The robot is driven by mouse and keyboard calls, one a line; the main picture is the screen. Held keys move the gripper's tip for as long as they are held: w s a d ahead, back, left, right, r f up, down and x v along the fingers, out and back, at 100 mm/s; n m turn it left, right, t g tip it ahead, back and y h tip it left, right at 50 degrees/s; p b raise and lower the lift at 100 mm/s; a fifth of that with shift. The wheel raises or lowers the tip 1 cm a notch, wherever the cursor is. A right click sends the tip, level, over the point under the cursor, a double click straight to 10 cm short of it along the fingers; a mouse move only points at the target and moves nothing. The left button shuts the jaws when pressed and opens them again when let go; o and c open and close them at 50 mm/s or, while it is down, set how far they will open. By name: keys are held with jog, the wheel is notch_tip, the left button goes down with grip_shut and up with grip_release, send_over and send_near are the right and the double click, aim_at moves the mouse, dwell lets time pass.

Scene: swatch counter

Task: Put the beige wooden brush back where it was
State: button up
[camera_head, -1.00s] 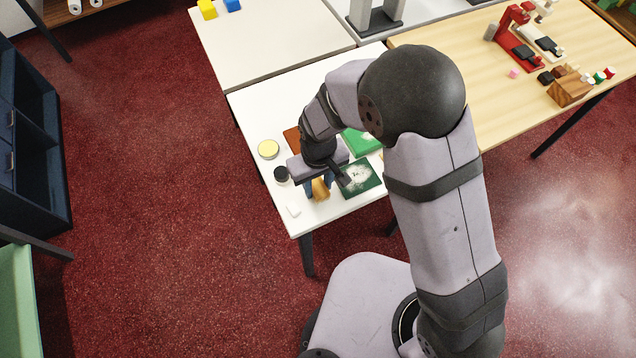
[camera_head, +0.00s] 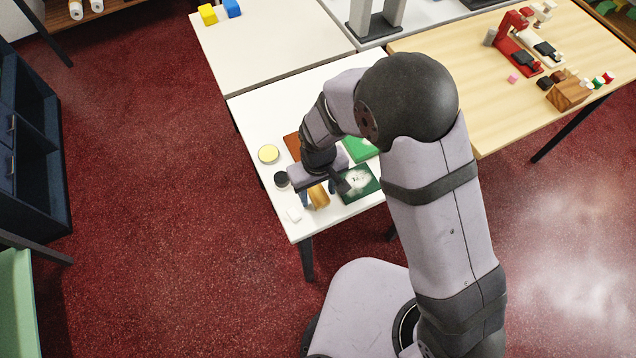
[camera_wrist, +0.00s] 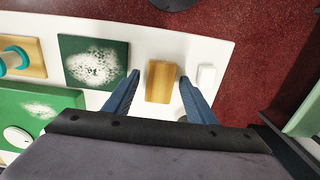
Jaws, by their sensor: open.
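The beige wooden brush (camera_head: 318,196) lies on the white table near its front edge. In the wrist view the brush (camera_wrist: 161,80) is a plain wooden block on the bare white top, between a green square with a white powdery patch (camera_wrist: 94,62) and a small white block (camera_wrist: 206,76). My gripper (camera_wrist: 158,95) is open, with one blue finger on each side of the brush and a visible gap to each. In the head view my gripper (camera_head: 319,193) is just above or around the brush; its exact height is hard to tell.
A black round pot (camera_head: 281,179), a yellow-topped tin (camera_head: 268,154) and a brown tile (camera_head: 292,144) are on the left of the white table. A green board (camera_head: 360,147) lies behind my arm. A teal spool-like thing (camera_wrist: 14,60) stands on a wooden piece. The table edge is close.

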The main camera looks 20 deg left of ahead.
aim_at(318, 193)
notch_tip(318, 193, up, 12)
jog(key=b, duration=0.3)
dwell(0.3)
jog(key=shift+r, duration=0.1)
jog(key=w+d+m, duration=0.2)
jog(key=d+m, duration=0.2)
jog(key=d, duration=1.1)
jog(key=s+d+f+m, duration=0.1)
jog(key=s+d+m, duration=0.4)
jog(key=d, duration=0.8)
jog(key=shift+s, duration=0.55)
